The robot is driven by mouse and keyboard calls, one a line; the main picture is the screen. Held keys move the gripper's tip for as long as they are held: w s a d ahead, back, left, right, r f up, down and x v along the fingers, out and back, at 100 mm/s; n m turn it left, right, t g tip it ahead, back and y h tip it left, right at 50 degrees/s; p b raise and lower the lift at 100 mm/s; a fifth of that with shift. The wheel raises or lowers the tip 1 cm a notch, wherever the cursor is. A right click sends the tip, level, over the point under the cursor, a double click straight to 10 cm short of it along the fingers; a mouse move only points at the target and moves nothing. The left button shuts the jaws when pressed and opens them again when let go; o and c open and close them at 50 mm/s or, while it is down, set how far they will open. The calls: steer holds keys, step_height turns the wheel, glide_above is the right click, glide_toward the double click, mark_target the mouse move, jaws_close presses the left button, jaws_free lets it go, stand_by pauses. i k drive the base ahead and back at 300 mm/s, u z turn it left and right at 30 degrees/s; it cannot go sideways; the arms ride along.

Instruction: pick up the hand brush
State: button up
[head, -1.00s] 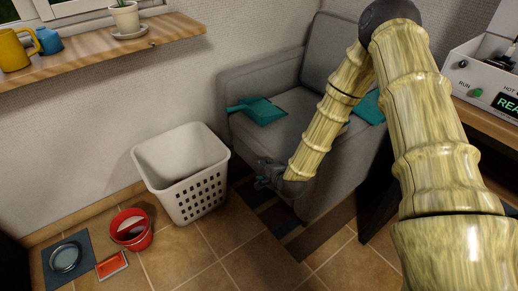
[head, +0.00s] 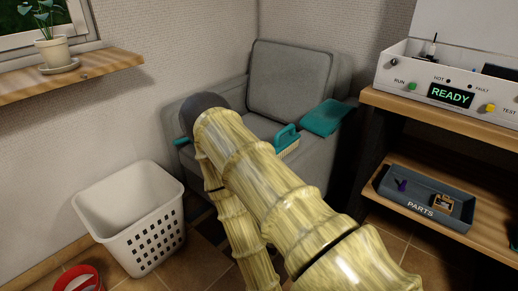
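The hand brush (head: 287,136), with a teal handle and pale bristles, lies on the seat of the grey armchair (head: 292,80), just right of my bent arm. My arm covers part of the seat in front of it. My gripper is not in view; my forearm runs down and out at the bottom edge of the picture.
A teal cloth (head: 328,117) lies over the chair's right arm. A bit of another teal thing (head: 181,142) shows at the left. A white basket (head: 133,218) and red bucket (head: 78,280) stand on the floor. A shelf unit with a PARTS tray (head: 424,222) is at right.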

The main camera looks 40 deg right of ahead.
mark_target(283, 146)
steer(key=u, duration=0.6)
steer(key=i, duration=0.4)
steer(key=z, duration=1.65)
steer(key=k, duration=0.25)
steer(key=z, duration=0.5)
